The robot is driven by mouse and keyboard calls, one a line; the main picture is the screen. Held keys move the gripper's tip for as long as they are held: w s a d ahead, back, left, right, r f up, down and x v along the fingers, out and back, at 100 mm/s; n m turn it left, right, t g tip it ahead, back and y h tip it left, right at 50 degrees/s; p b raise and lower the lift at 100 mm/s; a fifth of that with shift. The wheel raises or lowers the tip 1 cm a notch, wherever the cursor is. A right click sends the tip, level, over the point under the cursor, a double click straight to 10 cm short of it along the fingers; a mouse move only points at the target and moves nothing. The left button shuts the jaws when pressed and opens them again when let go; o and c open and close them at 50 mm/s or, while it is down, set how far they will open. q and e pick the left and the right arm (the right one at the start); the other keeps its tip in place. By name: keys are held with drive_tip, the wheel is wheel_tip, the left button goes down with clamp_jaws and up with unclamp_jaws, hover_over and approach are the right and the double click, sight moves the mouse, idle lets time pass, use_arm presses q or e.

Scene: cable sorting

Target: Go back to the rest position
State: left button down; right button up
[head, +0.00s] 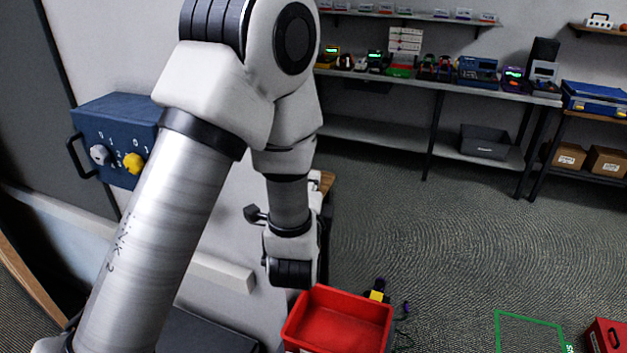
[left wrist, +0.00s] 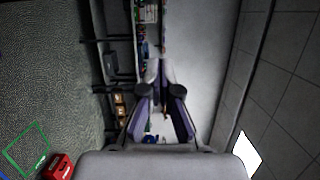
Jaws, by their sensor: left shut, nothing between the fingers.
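My left arm rises from the lower left of the head view and bends down at the middle. The left gripper is mostly hidden behind my own wrist there. The fingers touch no object. My right gripper is in neither view.
A red bin (head: 345,321) lies below my left wrist, with a black and yellow item (head: 377,291) and a cable behind it. A blue panel box with knobs (head: 100,128) is behind my arm at left. Shelves (head: 400,138) line the back.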

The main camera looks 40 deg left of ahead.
use_arm(q)
drive_tip(key=s+d+f+g+h, duration=0.1)
drive_tip(key=s+f+g, duration=0.25)
drive_tip(key=f, duration=0.65)
drive_tip(key=s+d+f+g+h, duration=0.15)
drive_tip(key=s+f, duration=0.25)
drive_tip(key=f, duration=0.6)
drive_tip(key=s+f+g+h, duration=0.2)
drive_tip(key=s+f+g, duration=0.1)
drive_tip(key=f, duration=0.7)
drive_tip(key=s+d+f+n+g+h, duration=0.2)
drive_tip(key=s+d+f+n+g, duration=0.1)
drive_tip(key=s, duration=0.5)
drive_tip(key=s+d+f+n+g+h, duration=0.2)
drive_tip(key=s+d+f+n+g, duration=0.1)
drive_tip(key=s+f+n+g, duration=0.2)
drive_tip(key=s+f+n, duration=0.2)
drive_tip(key=s+n, duration=0.2)
drive_tip(key=n, duration=0.1)
drive_tip(key=shift+s+d+b, duration=0.2)
drive_tip(key=shift+d+b, duration=0.05)
drive_tip(key=shift+b, duration=0.05)
